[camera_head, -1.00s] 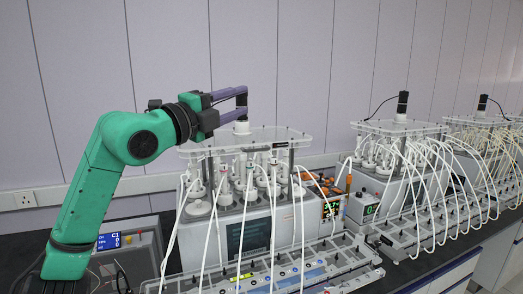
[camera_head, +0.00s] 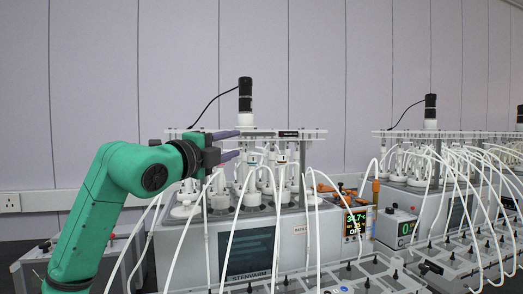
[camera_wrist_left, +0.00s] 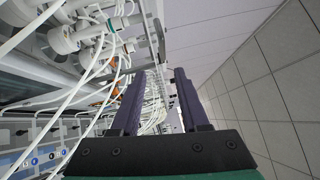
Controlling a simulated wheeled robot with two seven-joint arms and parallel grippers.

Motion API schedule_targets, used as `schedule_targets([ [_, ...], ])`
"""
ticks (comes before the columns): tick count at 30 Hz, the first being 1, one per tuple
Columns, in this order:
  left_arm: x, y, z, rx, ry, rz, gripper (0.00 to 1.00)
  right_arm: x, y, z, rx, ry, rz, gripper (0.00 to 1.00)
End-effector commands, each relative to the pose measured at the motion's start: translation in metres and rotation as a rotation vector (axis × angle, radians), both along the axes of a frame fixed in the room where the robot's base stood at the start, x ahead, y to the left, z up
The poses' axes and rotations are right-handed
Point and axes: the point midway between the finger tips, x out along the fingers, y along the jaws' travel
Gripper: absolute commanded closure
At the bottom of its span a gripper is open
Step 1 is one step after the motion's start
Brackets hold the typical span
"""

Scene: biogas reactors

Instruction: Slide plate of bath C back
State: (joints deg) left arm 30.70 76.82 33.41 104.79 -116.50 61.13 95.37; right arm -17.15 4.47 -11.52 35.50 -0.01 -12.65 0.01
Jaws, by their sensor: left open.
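The nearest bath (camera_head: 285,245) stands in the middle of the head view; I cannot read a letter C on it. Its clear top plate (camera_head: 300,134) lies level above white bottles, with a black motor (camera_head: 245,95) standing on it. My left gripper (camera_head: 239,143) is open, its purple fingers one above the other at the height of the plate's left part. In the left wrist view the open fingers (camera_wrist_left: 160,74) have nothing visibly held between them. Whether a finger touches the plate cannot be told. My right gripper is not in view.
White tubes (camera_head: 265,180) arch from the bottles down to a front rail (camera_head: 350,275). A second bath (camera_head: 450,210) with its own motor (camera_head: 430,110) stands to the right.

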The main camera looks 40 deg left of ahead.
Motion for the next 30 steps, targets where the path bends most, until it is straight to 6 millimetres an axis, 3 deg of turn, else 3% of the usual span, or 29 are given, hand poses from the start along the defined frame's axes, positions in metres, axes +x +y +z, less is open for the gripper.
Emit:
schedule_targets([
  [7, 0.057, 0.01, 0.024, 0.0, 0.007, 0.0, 0.55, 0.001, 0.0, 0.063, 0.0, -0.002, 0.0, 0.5],
  [15, 0.114, 0.02, 0.029, -0.004, 0.001, -0.003, 0.55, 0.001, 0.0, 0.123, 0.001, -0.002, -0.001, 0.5],
  [21, 0.133, 0.022, 0.023, 0.0, 0.0, -0.003, 0.55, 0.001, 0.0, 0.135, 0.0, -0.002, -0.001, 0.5],
  [28, 0.134, 0.022, 0.019, 0.002, 0.002, -0.003, 0.55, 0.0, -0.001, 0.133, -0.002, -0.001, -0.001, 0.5],
  [29, 0.134, 0.022, 0.019, 0.002, 0.002, -0.003, 0.63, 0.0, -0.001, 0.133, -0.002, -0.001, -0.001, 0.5],
  [30, 0.134, 0.022, 0.019, 0.002, 0.002, -0.003, 0.78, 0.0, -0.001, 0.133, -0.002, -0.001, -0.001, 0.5],
])
